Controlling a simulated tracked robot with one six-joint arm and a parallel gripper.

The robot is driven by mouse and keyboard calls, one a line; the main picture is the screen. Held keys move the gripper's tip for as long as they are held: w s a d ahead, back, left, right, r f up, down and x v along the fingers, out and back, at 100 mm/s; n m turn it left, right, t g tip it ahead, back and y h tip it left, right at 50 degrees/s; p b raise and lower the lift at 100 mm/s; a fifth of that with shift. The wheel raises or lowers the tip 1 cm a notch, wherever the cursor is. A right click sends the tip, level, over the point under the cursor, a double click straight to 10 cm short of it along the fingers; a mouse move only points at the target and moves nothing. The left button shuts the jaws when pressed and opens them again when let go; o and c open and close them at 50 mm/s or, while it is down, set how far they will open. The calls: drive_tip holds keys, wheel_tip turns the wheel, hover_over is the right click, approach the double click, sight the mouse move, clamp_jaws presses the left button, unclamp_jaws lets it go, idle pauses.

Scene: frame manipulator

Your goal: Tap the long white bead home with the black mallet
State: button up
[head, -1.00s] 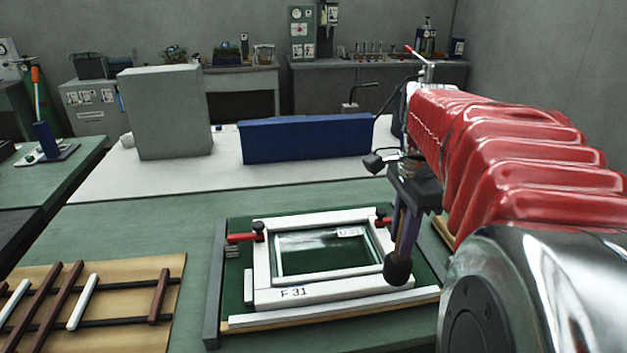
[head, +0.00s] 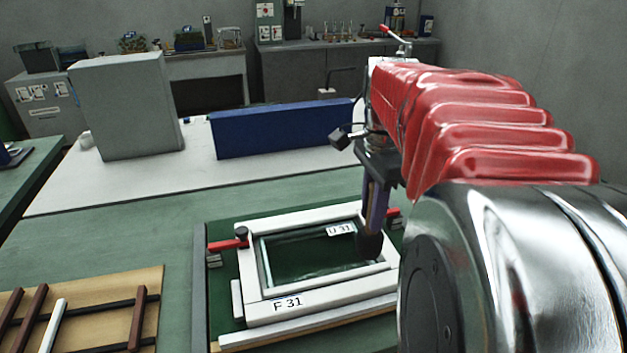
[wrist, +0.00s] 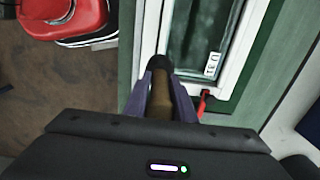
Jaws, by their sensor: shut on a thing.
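My gripper (head: 375,205) is shut on the black mallet, whose dark head (head: 369,245) hangs down over the right part of the white frame (head: 290,308) marked F 31. In the wrist view the purple fingers (wrist: 160,82) hold the brown handle, and the black head (wrist: 160,62) lies in front of a frame corner. Contact with the frame cannot be told. The glass pane (head: 305,258), labelled U 31, lies inside the frame. A white strip (head: 50,325) lies on the rack at left. Which strip is the long white bead is unclear.
Red clamps stand at the frame's left (head: 228,245) and right (head: 393,212). The wooden rack (head: 85,283) holds brown and white strips. A blue block (head: 280,128) and a grey box (head: 127,110) stand behind.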

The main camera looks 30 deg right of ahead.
sight(369, 233)
drive_tip(key=shift+f, duration=1.9)
drive_tip(key=shift+f, duration=0.2)
drive_tip(key=shift+f, duration=1.05)
drive_tip(key=shift+r, duration=0.1)
drive_tip(key=shift+r, duration=2.4)
drive_tip(key=shift+s, duration=0.1)
